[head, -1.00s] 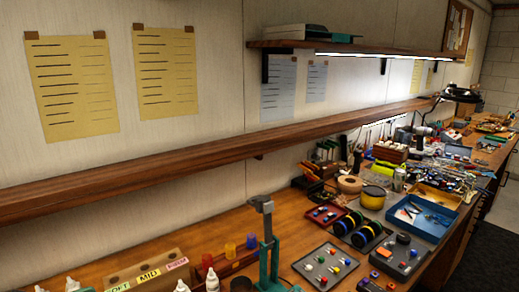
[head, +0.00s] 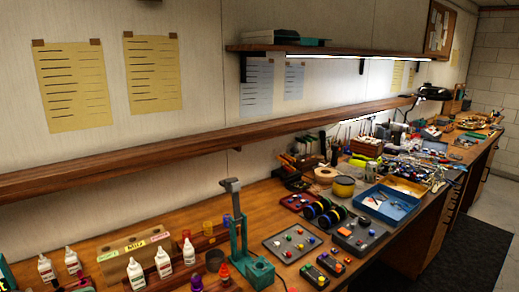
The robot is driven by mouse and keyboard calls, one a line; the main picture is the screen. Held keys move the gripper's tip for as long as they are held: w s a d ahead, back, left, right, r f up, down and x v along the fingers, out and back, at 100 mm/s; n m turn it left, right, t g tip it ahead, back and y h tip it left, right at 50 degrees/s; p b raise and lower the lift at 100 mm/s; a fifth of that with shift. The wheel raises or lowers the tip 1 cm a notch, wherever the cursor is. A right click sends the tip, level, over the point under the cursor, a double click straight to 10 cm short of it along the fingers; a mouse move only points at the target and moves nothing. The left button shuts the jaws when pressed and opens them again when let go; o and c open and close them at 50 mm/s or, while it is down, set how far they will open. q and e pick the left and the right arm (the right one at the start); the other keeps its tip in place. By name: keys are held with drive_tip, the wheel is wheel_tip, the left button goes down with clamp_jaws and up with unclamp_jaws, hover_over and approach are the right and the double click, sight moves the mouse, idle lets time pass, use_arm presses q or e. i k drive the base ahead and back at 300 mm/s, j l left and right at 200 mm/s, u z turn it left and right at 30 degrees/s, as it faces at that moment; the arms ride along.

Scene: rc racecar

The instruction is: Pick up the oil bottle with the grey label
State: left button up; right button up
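Several white oil bottles stand upright at the lower left of the bench in the head view. Two are at the far left, a front one (head: 46,269) and one behind it (head: 73,262). Three more stand in front of the labelled wooden rack: a left one (head: 136,274), a middle one (head: 163,263) and a right one (head: 189,252). Their labels are too small for me to tell which is grey. Neither of my grippers is visible.
The rack (head: 116,249) carries coloured tags, one reading MID. A teal stand with a grey top (head: 238,240) is right of the bottles. Small purple (head: 196,284) and orange (head: 224,276) items are at the front. A parts tray (head: 291,243) lies farther right.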

sight(188, 251)
drive_tip(key=k+l, duration=0.75)
drive_tip(key=l, duration=0.1)
